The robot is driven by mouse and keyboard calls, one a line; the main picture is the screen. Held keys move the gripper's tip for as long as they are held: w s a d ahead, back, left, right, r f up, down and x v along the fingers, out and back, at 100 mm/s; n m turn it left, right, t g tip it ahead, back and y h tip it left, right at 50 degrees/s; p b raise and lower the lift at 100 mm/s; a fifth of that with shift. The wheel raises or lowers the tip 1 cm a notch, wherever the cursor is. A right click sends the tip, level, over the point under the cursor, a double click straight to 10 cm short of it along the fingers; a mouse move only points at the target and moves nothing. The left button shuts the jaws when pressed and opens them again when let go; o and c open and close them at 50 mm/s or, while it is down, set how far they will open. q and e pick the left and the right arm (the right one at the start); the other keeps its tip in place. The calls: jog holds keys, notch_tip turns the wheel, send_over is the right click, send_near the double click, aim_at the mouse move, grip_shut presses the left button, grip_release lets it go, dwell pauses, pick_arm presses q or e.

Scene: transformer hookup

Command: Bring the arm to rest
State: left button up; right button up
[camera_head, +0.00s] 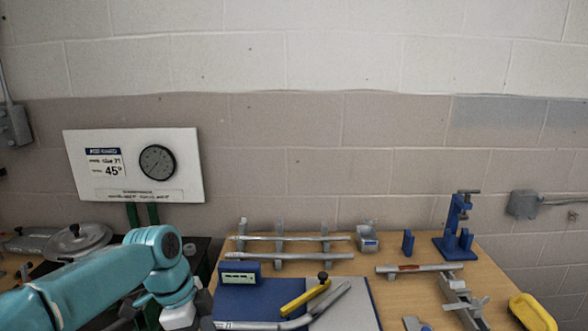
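My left arm (105,277), teal with a rounded wrist joint, comes in from the lower left and ends near the left edge of the wooden workbench (400,258). Below the wrist a white part shows at the bottom edge of the picture. The fingers of my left gripper cannot be made out, so whether it is open, shut or holding something is hidden. My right arm and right gripper are not in view.
The bench holds a rack with metal tubes (290,238), a blue mat with a yellow-handled tool (305,296), a grey bin (367,238), a blue clamp stand (455,230) and a yellow object (532,313). A sign board with a dial (132,165) stands behind my arm.

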pick_arm(q)
jog(key=s+d+f+n, duration=0.15)
jog(key=f+n, duration=0.25)
jog(key=f, duration=0.7)
jog(key=s+d+f+n, duration=0.1)
jog(key=s+f+n, duration=0.15)
jog(key=f, duration=0.75)
jog(key=s+d+f+n+h, duration=0.1)
jog(key=s+d+f+n, duration=0.1)
jog(key=s+f+n, duration=1)
jog(key=s+f, duration=0.2)
jog(key=s, duration=0.4)
jog(key=shift+n, duration=0.35)
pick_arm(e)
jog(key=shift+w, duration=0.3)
